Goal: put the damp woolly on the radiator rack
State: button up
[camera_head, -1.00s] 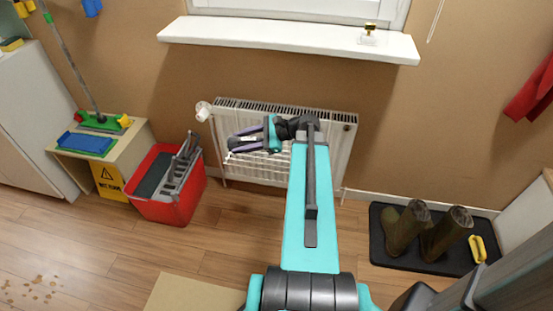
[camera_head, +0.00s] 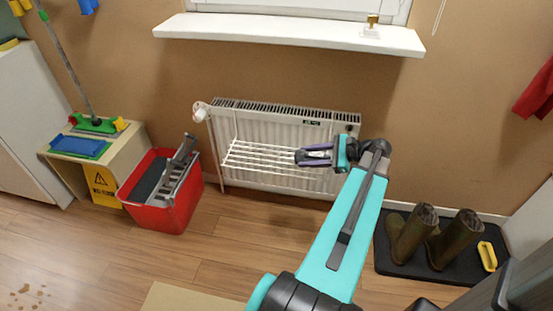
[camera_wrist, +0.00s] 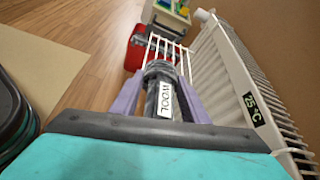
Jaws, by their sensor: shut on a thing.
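My gripper (camera_head: 303,156) is shut on a dark grey rolled woolly (camera_wrist: 152,94) with a white label reading "WOOL". In the wrist view it lies between the two purple fingers (camera_wrist: 160,100). The white wire radiator rack (camera_head: 258,157) hangs on the front of the white radiator (camera_head: 290,125), and its visible bars look empty. In the head view my gripper points left at the rack's right end. In the wrist view the rack (camera_wrist: 170,50) lies just beyond the woolly. I cannot tell whether they touch.
A red bucket (camera_head: 180,208) with a grey wringer stands left of the radiator. Boots (camera_head: 410,235) stand on a black mat (camera_head: 390,270) to the right. A white windowsill (camera_head: 290,33) juts out above. The floor before the radiator is open.

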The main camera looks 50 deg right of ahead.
dwell(0.4)
jog(key=b, duration=0.2)
send_over(273, 156)
jog(key=s, duration=0.1)
jog(key=shift+s+f, duration=0.2)
jog(key=shift+f, duration=0.5)
jog(key=shift+w, duration=0.25)
jog(key=f, duration=0.1)
jog(key=f+b, duration=0.1)
jog(key=shift+w+f, duration=0.3)
jog(key=shift+w, duration=0.1)
jog(key=shift+f+b, duration=0.35)
jog(key=shift+f, duration=0.15)
jog(key=shift+f, duration=0.2)
jog(key=o, duration=1.1)
